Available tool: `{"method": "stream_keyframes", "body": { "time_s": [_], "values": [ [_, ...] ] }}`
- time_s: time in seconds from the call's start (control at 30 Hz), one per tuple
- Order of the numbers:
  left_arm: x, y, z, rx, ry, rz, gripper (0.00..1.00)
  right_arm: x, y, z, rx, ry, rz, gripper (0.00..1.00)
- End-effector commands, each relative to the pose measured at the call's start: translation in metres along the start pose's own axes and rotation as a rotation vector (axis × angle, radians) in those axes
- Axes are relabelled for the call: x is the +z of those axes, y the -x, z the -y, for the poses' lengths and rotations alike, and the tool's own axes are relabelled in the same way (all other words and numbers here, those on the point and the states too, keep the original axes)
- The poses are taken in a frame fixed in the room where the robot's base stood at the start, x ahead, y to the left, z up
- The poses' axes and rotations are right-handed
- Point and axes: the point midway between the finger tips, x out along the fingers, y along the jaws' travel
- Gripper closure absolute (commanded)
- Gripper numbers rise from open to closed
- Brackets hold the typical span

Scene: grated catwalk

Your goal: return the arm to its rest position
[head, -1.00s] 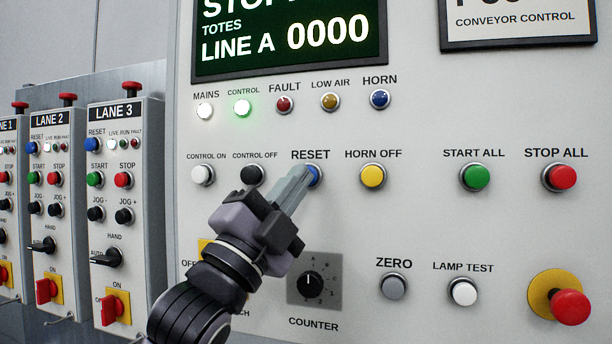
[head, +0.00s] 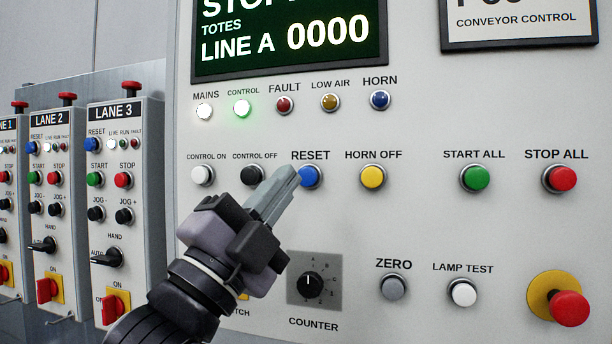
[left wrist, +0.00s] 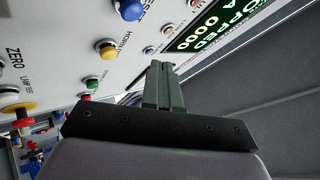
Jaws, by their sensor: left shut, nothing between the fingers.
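My left gripper (head: 285,184) is shut and empty in the head view, its fingertips just left of the blue RESET button (head: 309,177) on the control panel (head: 450,240). The tips appear clear of the button. In the left wrist view, the closed fingers (left wrist: 160,70) stand up in the middle, with the blue button (left wrist: 130,9) up and left of them. My right gripper is in neither view.
The panel carries a yellow HORN OFF button (head: 372,176), a green START ALL button (head: 475,177) and a red emergency knob (head: 569,307) at lower right. Lane boxes such as LANE 3 (head: 124,225) stand at left. The lit display (head: 290,38) reads LINE A 0000.

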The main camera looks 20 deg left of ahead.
Motion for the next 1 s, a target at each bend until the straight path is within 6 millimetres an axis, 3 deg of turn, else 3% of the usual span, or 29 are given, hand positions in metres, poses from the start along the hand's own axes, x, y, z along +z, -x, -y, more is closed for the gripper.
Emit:
{"method": "stream_keyframes", "body": {
  "time_s": [0.57, 0.67, 0.77, 0.87, 1.0],
  "values": [
    [0.0, 0.0, -0.001, 0.001, 0.001, 0.0, 1.0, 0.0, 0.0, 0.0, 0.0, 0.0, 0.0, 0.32],
    [0.005, 0.003, -0.009, 0.022, 0.02, 0.018, 1.0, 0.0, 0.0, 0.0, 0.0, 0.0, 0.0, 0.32],
    [0.019, 0.015, -0.033, 0.088, 0.08, 0.076, 1.0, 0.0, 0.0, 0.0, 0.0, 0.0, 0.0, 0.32],
    [0.042, 0.038, -0.073, 0.194, 0.18, 0.181, 1.0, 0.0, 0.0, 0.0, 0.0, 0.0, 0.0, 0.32],
    [0.072, 0.09, -0.134, 0.363, 0.341, 0.37, 1.0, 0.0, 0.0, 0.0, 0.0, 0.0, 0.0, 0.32]
  ]
}}
